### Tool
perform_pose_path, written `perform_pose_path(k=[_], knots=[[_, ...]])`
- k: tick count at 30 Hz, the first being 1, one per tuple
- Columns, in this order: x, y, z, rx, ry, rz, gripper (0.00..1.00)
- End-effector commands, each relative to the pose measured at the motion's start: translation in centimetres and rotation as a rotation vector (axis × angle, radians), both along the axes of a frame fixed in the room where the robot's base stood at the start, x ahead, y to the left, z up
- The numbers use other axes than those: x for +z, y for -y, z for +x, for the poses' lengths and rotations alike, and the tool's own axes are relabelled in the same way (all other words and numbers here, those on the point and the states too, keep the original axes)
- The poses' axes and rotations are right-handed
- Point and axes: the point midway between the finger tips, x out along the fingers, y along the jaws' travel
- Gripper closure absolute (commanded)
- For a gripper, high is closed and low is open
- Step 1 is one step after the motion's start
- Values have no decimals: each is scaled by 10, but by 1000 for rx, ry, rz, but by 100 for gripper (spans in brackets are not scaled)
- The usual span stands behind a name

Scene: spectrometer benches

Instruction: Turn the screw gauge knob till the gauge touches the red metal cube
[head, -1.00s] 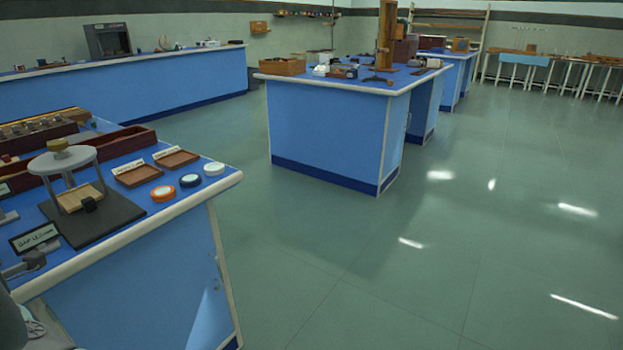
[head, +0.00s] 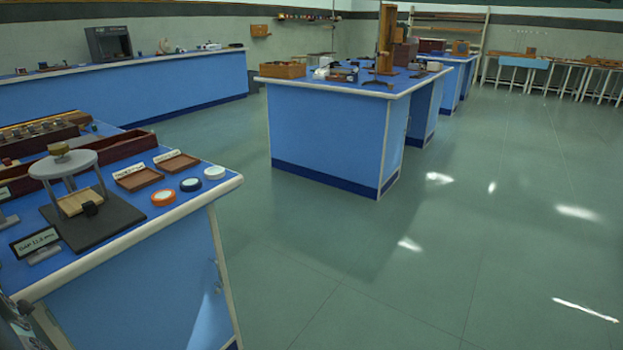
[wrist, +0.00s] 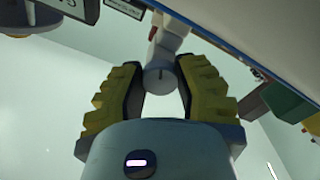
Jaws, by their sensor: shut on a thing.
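In the wrist view, my gripper (wrist: 160,80) has its two yellow-and-black fingers on either side of a pale grey round knob (wrist: 158,78) with a dark mark on its face. The fingers are shut on this knob, which joins a pale shaft running up toward the bench edge. I take it to be the screw gauge knob; the rest of the gauge is not clearly seen. In the head view, a dark sign (head: 35,242) with a "GAP" readout stands near the bench's front edge.
Next to the sign, a round grey platform on legs (head: 62,164) stands on a dark base plate (head: 95,232). Wooden trays (head: 137,178) and an orange-rimmed disc (head: 163,196) lie farther right. A blue island bench (head: 325,135) stands beyond open floor.

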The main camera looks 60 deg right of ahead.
Motion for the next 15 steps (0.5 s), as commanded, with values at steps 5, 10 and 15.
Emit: perform_pose_path(k=[5, 10, 15], knots=[[-4, 3, 0, -9, -12, 169, 100], [-5, 3, 0, -9, -13, 328, 100], [-6, 2, 0, -8, -13, 472, 100]])
